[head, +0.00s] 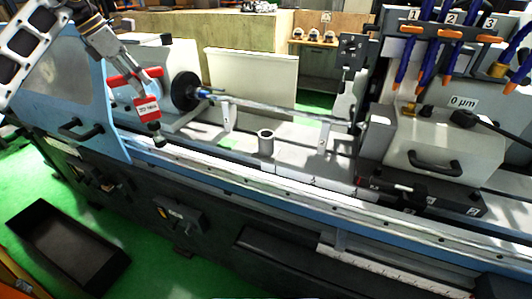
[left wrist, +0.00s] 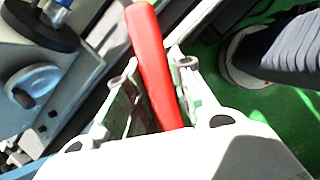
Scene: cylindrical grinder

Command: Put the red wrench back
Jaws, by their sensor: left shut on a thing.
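The red wrench shows in the left wrist view (left wrist: 153,60) as a smooth red bar between the two fingers. It sticks out past the fingertips toward the top of the picture. My left gripper (left wrist: 150,95) is shut on it. In the head view my left gripper (head: 150,84) is at the upper left, in front of the grinder's left end, with a red bar (head: 120,81) at its fingers. My right gripper is not in view.
The grinder's chuck (head: 186,90) and long workpiece (head: 270,107) are close by on the right. A black open tray (head: 65,250) lies on the green floor at lower left.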

